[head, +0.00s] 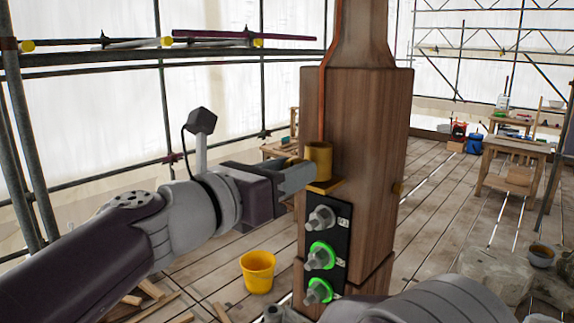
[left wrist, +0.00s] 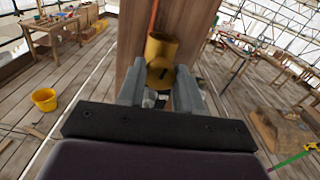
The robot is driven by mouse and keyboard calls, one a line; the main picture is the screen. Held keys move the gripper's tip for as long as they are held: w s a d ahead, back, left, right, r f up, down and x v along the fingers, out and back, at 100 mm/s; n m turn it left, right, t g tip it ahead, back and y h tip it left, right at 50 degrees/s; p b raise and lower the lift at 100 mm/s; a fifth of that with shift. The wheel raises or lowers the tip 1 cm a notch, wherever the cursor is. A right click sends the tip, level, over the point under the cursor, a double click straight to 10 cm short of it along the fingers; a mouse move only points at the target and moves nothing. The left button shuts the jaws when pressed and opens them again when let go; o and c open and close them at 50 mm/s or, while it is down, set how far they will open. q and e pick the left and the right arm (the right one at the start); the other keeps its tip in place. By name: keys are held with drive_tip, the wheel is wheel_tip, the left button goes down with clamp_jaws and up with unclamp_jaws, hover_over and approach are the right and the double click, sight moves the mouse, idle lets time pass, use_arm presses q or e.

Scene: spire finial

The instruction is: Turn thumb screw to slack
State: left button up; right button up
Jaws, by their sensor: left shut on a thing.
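A brass cylinder (head: 318,158) sits on a brass ledge on the front of a wooden post, with an orange-brown strip or cable running up from it. In the left wrist view the cylinder (left wrist: 161,48) stands just beyond my fingers. The thumb screw (left wrist: 160,76) appears as a small brass piece with a dark slot, low on the cylinder's near side. My left gripper (left wrist: 158,92) is shut on the thumb screw, with a finger on each side. In the head view the left gripper (head: 304,174) comes from the left and hides the screw. My right forearm shows at the bottom; its fingers are not visible.
A black panel (head: 343,240) with three grey knobs is below the ledge; the lower two have green rings. A yellow bucket (head: 258,271) stands on the plank floor. Scaffold poles run behind. A workbench (head: 515,150) and grey stone blocks (head: 492,275) are at right.

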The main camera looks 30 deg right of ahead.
use_arm(q)
drive_tip(key=shift+n+p, duration=0.3)
drive_tip(key=shift+n, duration=0.8)
drive_tip(key=shift+f, duration=0.1)
drive_tip(key=o, duration=1)
drive_tip(key=shift+o, duration=0.2)
drive_tip(key=b+v, duration=0.4)
drive_tip(key=v, duration=0.8)
drive_tip(key=shift+a+b, duration=0.2)
drive_tip(key=shift+b, duration=0.2)
